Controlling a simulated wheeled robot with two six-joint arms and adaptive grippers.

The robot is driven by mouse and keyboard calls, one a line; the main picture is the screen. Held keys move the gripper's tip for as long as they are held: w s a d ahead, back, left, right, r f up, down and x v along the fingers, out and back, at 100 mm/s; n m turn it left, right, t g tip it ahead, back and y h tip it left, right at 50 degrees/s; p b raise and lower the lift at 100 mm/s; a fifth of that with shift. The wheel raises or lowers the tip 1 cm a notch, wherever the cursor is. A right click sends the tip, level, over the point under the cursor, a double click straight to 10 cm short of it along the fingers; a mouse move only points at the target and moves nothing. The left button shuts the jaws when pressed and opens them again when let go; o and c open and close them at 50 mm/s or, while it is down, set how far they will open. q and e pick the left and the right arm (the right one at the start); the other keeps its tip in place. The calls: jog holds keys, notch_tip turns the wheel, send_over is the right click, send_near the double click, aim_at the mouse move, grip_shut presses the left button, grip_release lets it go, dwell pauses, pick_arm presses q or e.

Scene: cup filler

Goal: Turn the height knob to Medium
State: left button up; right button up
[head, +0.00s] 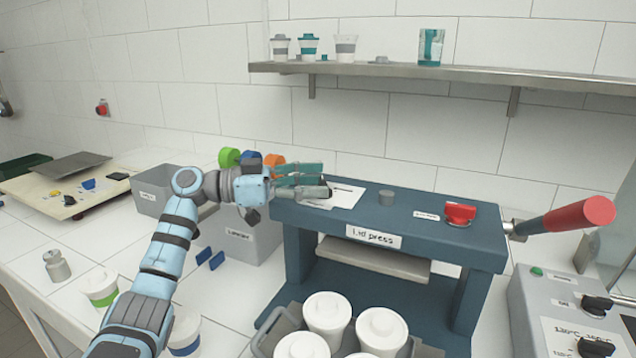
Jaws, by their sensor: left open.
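The blue lid press (432,232) stands at the centre right. My left gripper (322,180) is open over the left end of its top, fingers pointing right. A white plate (347,194) with dark markings lies on the press top, partly hidden behind the fingers. Any knob on that plate is hidden by the gripper. A red knob (459,212) sits farther right on the press top, beside a small white label too small to read. I cannot tell which knob is the height knob or its setting. My right gripper is not in view.
A red-ended lever (575,216) sticks out on the right. White lidded cups (327,312) stand in front. A control box (545,305) with black knobs is at the right. A wall shelf (440,70) hangs above.

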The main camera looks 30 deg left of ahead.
pick_arm(q)
jog(key=v, duration=1.1)
jog(key=shift+a, duration=0.2)
jog(key=shift+s, duration=0.1)
